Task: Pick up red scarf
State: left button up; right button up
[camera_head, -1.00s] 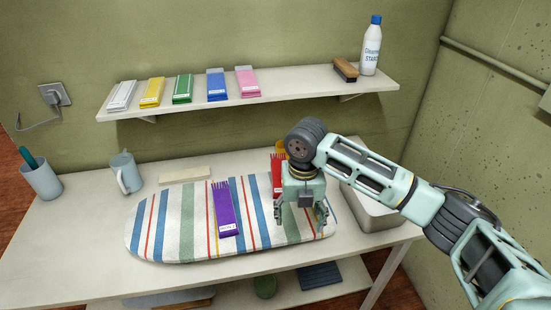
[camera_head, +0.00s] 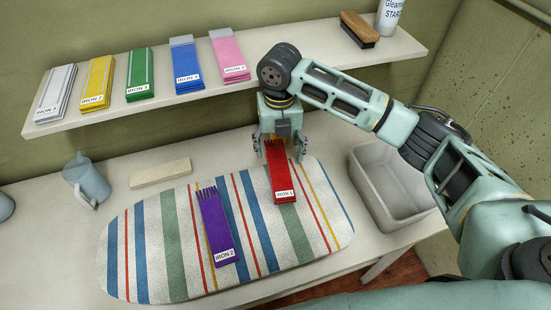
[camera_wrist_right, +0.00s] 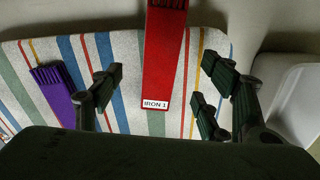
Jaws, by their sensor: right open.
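The red scarf (camera_head: 281,178) lies folded on the striped ironing pad, with a white label reading IRON and a fringed end at the back. My right gripper (camera_head: 279,150) is open and empty above the scarf's fringed far end, its fingers on either side of it in the head view. In the right wrist view the scarf (camera_wrist_right: 165,55) runs from the top edge down to its label, between the open fingers (camera_wrist_right: 165,100). I cannot tell the exact height of the fingers above it. My left gripper is not in view.
A purple scarf (camera_head: 216,225) lies left of the red one on the striped pad (camera_head: 150,245). A grey bin (camera_head: 367,167) stands at right. A shelf (camera_head: 120,110) with several folded scarves and a brush (camera_head: 359,29) overhangs the back.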

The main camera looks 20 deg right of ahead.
aim_at(280, 167)
jog(key=shift+f, duration=0.5)
jog(key=f+p, duration=0.1)
jog(key=f, duration=0.2)
jog(key=f+p, duration=0.1)
jog(key=f, duration=0.1)
jog(key=shift+s+f+p, duration=0.2)
jog(key=shift+s+p, duration=0.05)
jog(key=shift+p, duration=0.1)
jog(key=shift+d+f, duration=0.1)
jog(key=shift+f, duration=0.55)
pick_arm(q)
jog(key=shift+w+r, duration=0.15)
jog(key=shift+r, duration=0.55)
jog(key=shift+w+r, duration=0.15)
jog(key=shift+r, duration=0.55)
pick_arm(e)
jog(key=c, duration=1.3)
